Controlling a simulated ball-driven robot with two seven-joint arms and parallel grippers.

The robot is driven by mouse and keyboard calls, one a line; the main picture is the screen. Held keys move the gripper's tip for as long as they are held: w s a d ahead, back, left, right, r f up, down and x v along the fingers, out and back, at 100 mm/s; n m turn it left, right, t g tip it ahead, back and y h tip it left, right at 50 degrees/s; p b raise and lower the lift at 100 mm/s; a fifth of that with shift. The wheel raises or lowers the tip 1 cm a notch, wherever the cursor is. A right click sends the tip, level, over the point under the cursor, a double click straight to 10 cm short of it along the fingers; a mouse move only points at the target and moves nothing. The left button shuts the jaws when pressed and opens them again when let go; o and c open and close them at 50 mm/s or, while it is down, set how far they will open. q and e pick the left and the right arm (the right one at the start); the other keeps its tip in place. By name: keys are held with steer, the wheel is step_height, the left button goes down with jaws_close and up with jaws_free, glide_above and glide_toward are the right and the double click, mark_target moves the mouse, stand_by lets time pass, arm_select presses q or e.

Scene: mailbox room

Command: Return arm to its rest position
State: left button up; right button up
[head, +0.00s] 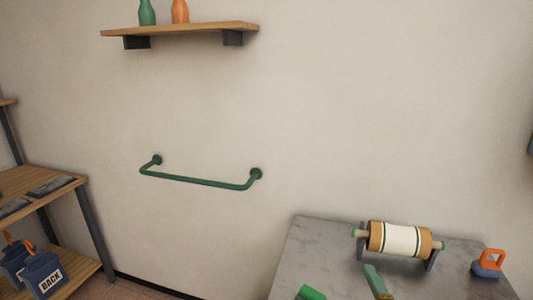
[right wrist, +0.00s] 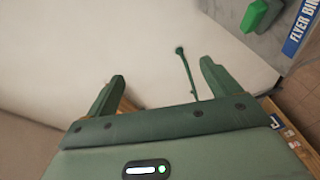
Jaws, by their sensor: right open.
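My right gripper (right wrist: 162,72) shows in the right wrist view. Its two dark green fingers stand wide apart with nothing between them. Beyond them is the pale wall, and the green wall rail (right wrist: 187,72) shows just left of the right finger. In the head view I cannot make out either gripper, and the left gripper is in neither view. The rest position itself is not marked in the frames.
A grey table (head: 330,250) at lower right holds a paper roll on a stand (head: 400,240), an orange-handled item (head: 489,263) and green objects (head: 376,281). The green rail (head: 200,181) and a wall shelf (head: 180,29) project from the wall. Wooden shelving (head: 75,184) stands left.

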steer(key=s+d+f+m+g+h, duration=0.4)
steer(key=s+d+f+m+g, duration=0.4)
steer(key=s+d+f+g, duration=0.6)
steer(key=s+a+f+y, duration=0.1)
steer(key=s+a+f, duration=0.1)
steer(key=f, duration=0.7)
steer(key=s+a+f+y, duration=0.1)
steer(key=s+a+f, duration=0.15)
steer(key=f, duration=0.55)
steer(key=s+a+f+y, duration=0.1)
steer(key=s+a+f, duration=0.1)
steer(key=f, duration=0.7)
steer(key=s+f+m+g+y, duration=0.1)
steer(key=s+f+m+g, duration=0.1)
steer(key=s+f, duration=1.3)
steer(key=s+m, duration=0.1)
steer(key=s, duration=0.2)
steer(key=shift+s+y, duration=0.25)
steer(key=shift+y, duration=0.05)
steer(key=shift+d, duration=0.1)
